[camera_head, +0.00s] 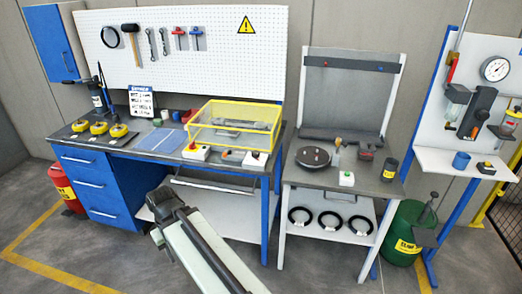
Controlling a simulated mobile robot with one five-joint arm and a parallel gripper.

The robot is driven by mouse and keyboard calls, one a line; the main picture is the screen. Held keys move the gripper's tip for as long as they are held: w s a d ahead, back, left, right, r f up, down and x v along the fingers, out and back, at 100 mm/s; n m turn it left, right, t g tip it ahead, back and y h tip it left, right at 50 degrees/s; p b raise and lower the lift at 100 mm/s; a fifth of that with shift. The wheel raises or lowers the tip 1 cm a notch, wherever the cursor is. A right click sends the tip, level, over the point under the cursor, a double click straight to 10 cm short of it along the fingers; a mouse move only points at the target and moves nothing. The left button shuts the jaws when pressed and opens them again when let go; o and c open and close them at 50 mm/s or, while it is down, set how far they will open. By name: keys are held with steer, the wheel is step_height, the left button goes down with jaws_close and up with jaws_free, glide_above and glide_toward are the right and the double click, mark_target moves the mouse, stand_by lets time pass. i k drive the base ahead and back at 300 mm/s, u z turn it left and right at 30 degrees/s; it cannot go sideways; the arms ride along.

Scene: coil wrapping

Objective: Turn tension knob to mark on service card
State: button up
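The service card (141,101) is a white sheet with dark lines of text, upright at the back of the left workbench; its text is too small to read. I cannot tell for sure which part is the tension knob. A small grey part with a reddish top (366,151) and a post with a brown top (337,146) stand on the middle bench, beside a black round plate (313,157). My arm rises from the bottom edge, and its dark end (167,203) is in front of the left bench, apart from both benches. Its fingers cannot be made out.
The left workbench (160,128) carries several yellow round items (99,127), a yellow-framed clear cover (235,120) and a red-button box (195,152). A green-button box (346,179) sits on the middle bench. A green bin (404,245) stands right. Floor between is clear.

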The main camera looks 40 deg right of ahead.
mark_target(256, 154)
steer(key=i, duration=1.45)
steer(key=u, duration=0.05)
